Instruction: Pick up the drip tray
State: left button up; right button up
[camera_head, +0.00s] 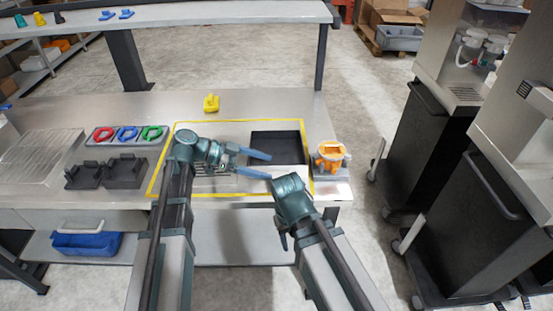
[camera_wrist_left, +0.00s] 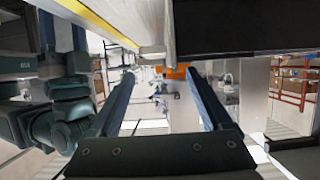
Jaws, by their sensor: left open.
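A black shallow tray (camera_head: 277,147), which looks like the drip tray, lies on the bench inside the yellow outline. In the left wrist view a dark slab (camera_wrist_left: 250,25) at the top right seems to be the same tray. My left gripper (camera_head: 258,165) is open, with its two blue fingers apart at the tray's left front side. In the left wrist view nothing shows between its fingers (camera_wrist_left: 165,95). I cannot tell whether a finger touches the tray.
A grated panel (camera_head: 212,183) lies partly under my left arm. An orange container (camera_head: 330,155) stands right of the outline. A yellow item (camera_head: 211,103) stands behind it. Coloured rings (camera_head: 127,134) and dark holders (camera_head: 126,171) are on the left. Dark carts (camera_head: 425,135) stand at the right.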

aim_at(278, 174)
pick_arm(q)
jog(key=b+x, duration=0.1)
jog(key=x, duration=0.4)
jog(key=shift+s+b, duration=0.1)
jog(key=shift+b, duration=0.3)
jog(key=shift+a, duration=0.1)
grip_shut()
dwell(0.9)
